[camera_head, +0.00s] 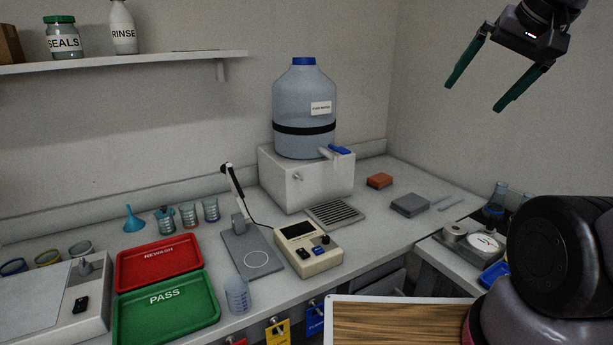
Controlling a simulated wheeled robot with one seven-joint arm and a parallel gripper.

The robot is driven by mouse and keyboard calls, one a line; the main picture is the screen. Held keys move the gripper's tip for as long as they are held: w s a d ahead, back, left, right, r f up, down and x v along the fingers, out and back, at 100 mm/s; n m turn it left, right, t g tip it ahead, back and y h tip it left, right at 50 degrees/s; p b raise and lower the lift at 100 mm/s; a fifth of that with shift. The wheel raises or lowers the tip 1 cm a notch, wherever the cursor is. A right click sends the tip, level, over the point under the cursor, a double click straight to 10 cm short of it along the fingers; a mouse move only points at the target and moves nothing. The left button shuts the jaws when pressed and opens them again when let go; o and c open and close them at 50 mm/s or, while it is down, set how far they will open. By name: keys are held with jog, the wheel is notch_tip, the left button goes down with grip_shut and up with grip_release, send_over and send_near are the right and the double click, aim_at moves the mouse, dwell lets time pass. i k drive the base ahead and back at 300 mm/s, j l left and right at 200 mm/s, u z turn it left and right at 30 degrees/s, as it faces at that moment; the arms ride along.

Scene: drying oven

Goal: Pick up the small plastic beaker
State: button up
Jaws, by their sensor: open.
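A small translucent plastic beaker (237,295) stands upright on the bench, right of the green PASS tray and below the grey stand plate. Several other cups are in view, so I cannot be sure it is the only small plastic beaker. A row of small clear cups (211,210) stands farther back, behind the red tray. My gripper (475,97) is at the upper right, high above the bench and far from the beaker. Its two green fingers are spread and nothing is between them.
The green PASS tray (210,318) and red REWASH tray (120,281) lie left of the beaker. A beige meter (318,262) and probe stand plate (230,246) lie beside it. A large water bottle (290,95) stands on a white block behind. The bench front edge is close.

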aim_at(236, 289)
jog(key=u, duration=1.4)
